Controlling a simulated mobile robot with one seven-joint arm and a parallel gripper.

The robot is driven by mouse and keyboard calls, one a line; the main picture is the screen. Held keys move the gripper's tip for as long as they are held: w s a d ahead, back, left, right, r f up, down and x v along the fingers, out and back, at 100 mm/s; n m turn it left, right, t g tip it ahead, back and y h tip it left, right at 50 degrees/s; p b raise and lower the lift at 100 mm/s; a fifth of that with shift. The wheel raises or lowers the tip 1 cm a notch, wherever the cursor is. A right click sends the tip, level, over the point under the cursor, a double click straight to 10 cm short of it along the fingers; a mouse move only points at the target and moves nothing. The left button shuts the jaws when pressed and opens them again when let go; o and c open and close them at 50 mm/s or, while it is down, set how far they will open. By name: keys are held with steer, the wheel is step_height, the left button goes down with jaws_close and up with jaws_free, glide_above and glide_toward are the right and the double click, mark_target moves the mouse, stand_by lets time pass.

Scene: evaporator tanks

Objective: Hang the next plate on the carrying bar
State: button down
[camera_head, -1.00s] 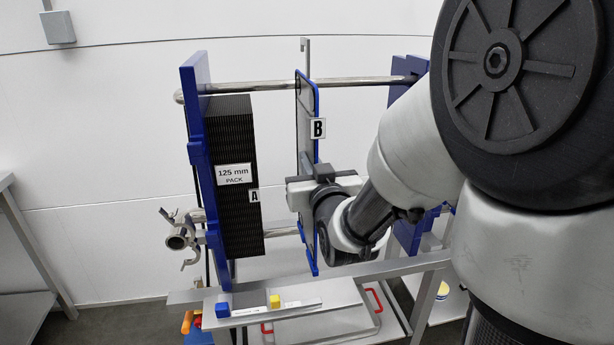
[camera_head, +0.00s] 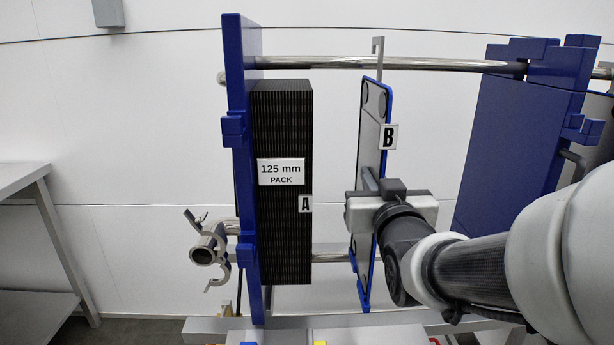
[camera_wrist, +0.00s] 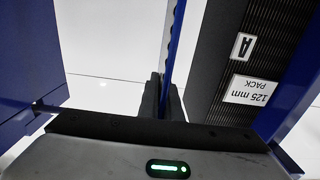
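Plate B (camera_head: 370,150) is a thin grey plate with a blue edge and a white "B" tag. It stands upright, seen nearly edge-on, between the plate pack and the right blue frame. Its hook (camera_head: 378,46) rises above the carrying bar (camera_head: 420,64); I cannot tell whether it bears on the bar. My gripper (camera_head: 368,188) is shut on the plate's near edge. In the wrist view, the fingers of my gripper (camera_wrist: 163,98) stand on either side of the plate (camera_wrist: 172,50). The black pack A (camera_head: 284,220), labelled "125 mm PACK", stands left of plate B, with a gap between.
A blue end plate (camera_head: 240,100) stands left of the pack, and a wide blue plate (camera_head: 515,140) stands at right. A lower rail (camera_head: 328,252) passes behind plate B. A pipe fitting (camera_head: 207,253) sticks out at lower left. A grey table (camera_head: 40,175) is at far left.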

mark_target(358, 153)
steer(key=shift+r, duration=0.1)
stand_by(0.3)
steer(key=shift+w, duration=5.4)
steer(key=shift+f, duration=0.75)
steer(key=c, duration=1.9)
jaws_free()
steer(key=shift+f, duration=0.1)
steer(key=shift+f, duration=0.1)
steer(key=shift+s, duration=0.1)
